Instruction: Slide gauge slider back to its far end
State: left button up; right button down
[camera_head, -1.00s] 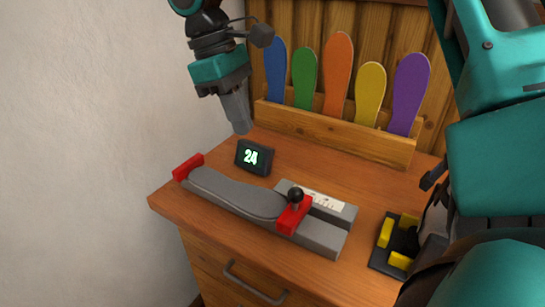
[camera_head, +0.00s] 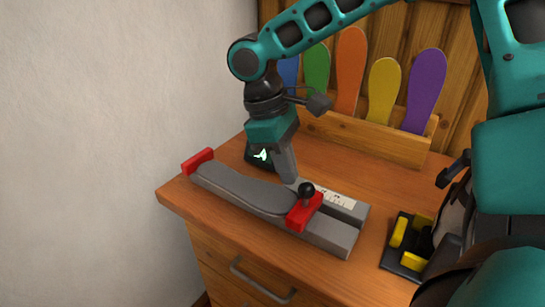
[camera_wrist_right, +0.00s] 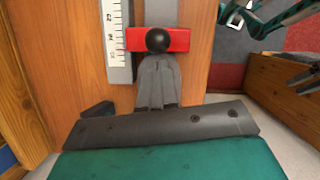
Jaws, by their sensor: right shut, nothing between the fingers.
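The grey foot gauge (camera_head: 336,236) lies on the wooden bench, with a fixed red stop (camera_head: 198,161) at its left end. The red slider (camera_head: 303,214) with a black ball knob (camera_head: 306,190) sits toward the gauge's right end. A grey insole (camera_head: 238,186) lies between stop and slider. My right gripper (camera_head: 291,181) is shut and empty, pointing down just left of and behind the knob. In the right wrist view, its fingertips (camera_wrist_right: 158,58) are right beside the red slider (camera_wrist_right: 180,40); contact is unclear. My left gripper is not recognisable.
A small black display (camera_head: 257,158) stands behind the gauge, partly covered by my right gripper. A rack (camera_head: 385,142) of coloured insoles is at the back. A black fixture with yellow blocks (camera_head: 398,232) stands to the right.

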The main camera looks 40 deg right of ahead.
jog(key=shift+s+d, duration=0.1)
jog(key=shift+s, duration=0.05)
jog(key=shift+s+d+p, duration=0.1)
jog(key=shift+s+p, duration=0.2)
jog(key=shift+p, duration=0.05)
pick_arm(q)
jog(key=r+p, duration=0.1)
jog(key=a+r+p, duration=0.1)
jog(key=p, duration=0.1)
jog(key=shift+s+a+r+y+p, duration=0.2)
jog(key=shift+s+r+y+p, duration=0.05)
jog(key=shift+s+y+p, duration=0.1)
pick_arm(e)
jog(key=s+d, duration=0.2)
jog(key=s, duration=0.5)
jog(key=shift+f, duration=0.1)
